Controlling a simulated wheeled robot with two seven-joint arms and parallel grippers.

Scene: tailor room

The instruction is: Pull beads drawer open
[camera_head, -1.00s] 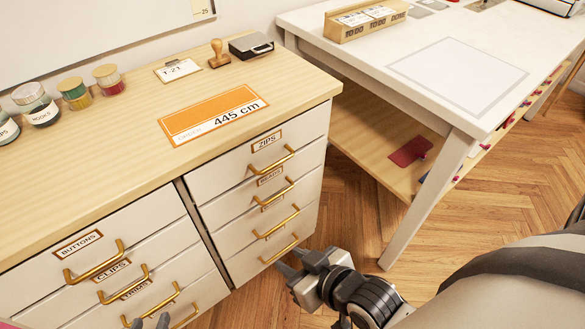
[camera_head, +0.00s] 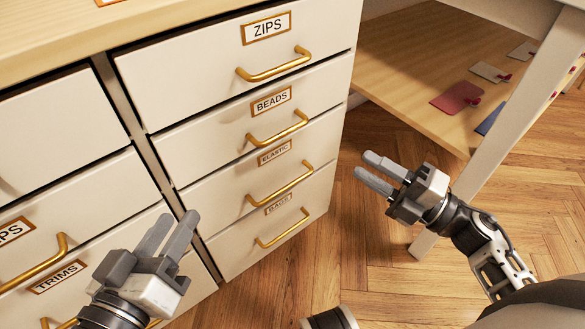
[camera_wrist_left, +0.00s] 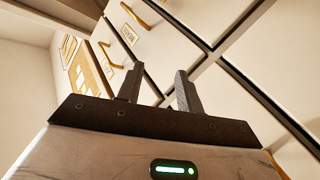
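The beads drawer (camera_head: 210,142) is the second from the top in the right-hand column of the cabinet. It looks shut, roughly level with its neighbours. Its label (camera_head: 271,101) sits above a brass bar handle (camera_head: 277,130). My left gripper (camera_head: 174,222) is open and empty, in front of the cabinet to the lower left of that handle and apart from it. Its two spread fingers also show in the left wrist view (camera_wrist_left: 160,72), with drawer fronts beyond. My right gripper (camera_head: 366,165) is open and empty, to the right of the cabinet, pointing toward it.
The zips drawer (camera_head: 190,80) is above; the elastic drawer (camera_head: 220,190) and another drawer are below. A left column holds the trims drawer (camera_head: 90,265) and others. A table leg (camera_head: 510,110) and low wooden shelf (camera_head: 400,60) stand at right. Floor (camera_head: 350,230) is clear between.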

